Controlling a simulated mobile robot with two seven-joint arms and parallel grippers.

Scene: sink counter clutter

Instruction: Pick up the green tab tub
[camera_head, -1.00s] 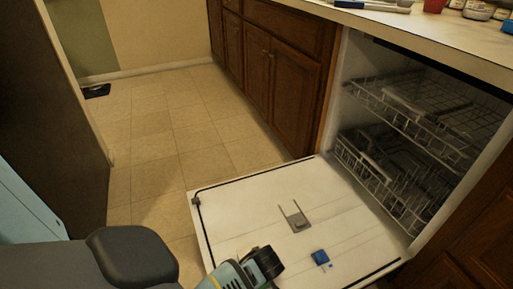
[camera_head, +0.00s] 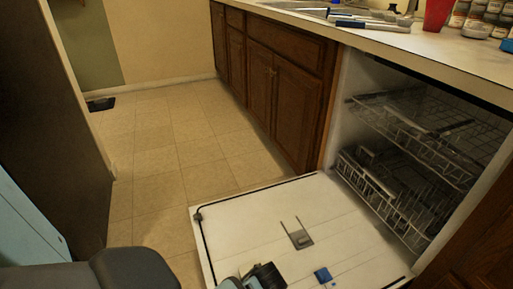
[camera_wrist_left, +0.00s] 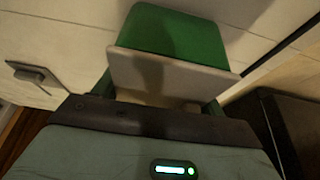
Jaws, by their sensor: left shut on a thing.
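The green tab tub (camera_wrist_left: 180,35) fills the upper middle of the left wrist view, with a pale flat piece across its near side. My left gripper (camera_wrist_left: 160,98) is shut on it; the exact finger contact is hard to make out. In the head view my left gripper (camera_head: 264,277) is at the bottom edge, over the open dishwasher door, and the tub cannot be made out there. My right gripper is not in view.
The open dishwasher door (camera_head: 250,220) lies low, with a small blue object (camera_head: 322,275) on it. Wire racks (camera_head: 400,175) stand inside. The counter (camera_head: 400,42) holds a red cup (camera_head: 437,15) and several jars.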

